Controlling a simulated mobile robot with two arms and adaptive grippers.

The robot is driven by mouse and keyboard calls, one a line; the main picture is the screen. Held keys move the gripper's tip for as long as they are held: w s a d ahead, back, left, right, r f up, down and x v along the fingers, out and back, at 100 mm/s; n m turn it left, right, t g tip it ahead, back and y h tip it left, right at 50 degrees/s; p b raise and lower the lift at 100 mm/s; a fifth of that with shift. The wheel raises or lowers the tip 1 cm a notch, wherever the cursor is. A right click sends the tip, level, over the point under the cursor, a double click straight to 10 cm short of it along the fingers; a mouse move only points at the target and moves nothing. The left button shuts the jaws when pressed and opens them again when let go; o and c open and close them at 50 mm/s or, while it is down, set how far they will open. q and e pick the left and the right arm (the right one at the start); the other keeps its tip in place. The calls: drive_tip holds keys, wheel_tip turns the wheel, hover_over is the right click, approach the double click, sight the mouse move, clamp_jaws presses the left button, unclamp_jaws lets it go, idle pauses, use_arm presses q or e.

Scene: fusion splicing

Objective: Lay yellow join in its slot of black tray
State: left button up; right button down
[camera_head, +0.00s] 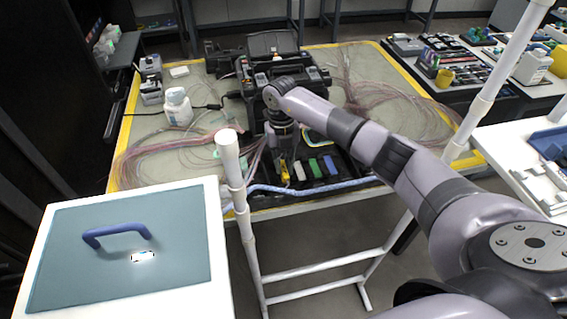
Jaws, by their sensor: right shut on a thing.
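The black tray (348,169) lies near the front edge of the work table, with white (299,171), green (314,168) and blue (331,165) pieces side by side in it. My right gripper (286,167) points down over the left part of the tray. It is shut on the yellow join (286,176), which shows at its fingertips left of the white piece. I cannot tell whether the join touches the tray. The slot under it is hidden. My left gripper is not in view.
The black splicing machine (256,88) stands behind the tray, partly hidden by my right arm. Loose pink fibres spread on both sides of the table. A blue-white cable (330,187) runs along the front edge. A white bottle (178,107) stands at the left.

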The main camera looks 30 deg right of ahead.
sight(282, 164)
drive_tip(key=shift+f, duration=0.3)
drive_tip(key=c, duration=1.6)
unclamp_jaws()
drive_tip(key=shift+r, duration=0.25)
drive_tip(key=r, duration=0.4)
drive_tip(key=w+r+b, duration=0.1)
drive_tip(key=r, duration=0.7)
drive_tip(key=shift+w+d+r, duration=0.2)
drive_tip(key=shift+w+r, duration=0.05)
drive_tip(key=shift+r, duration=0.1)
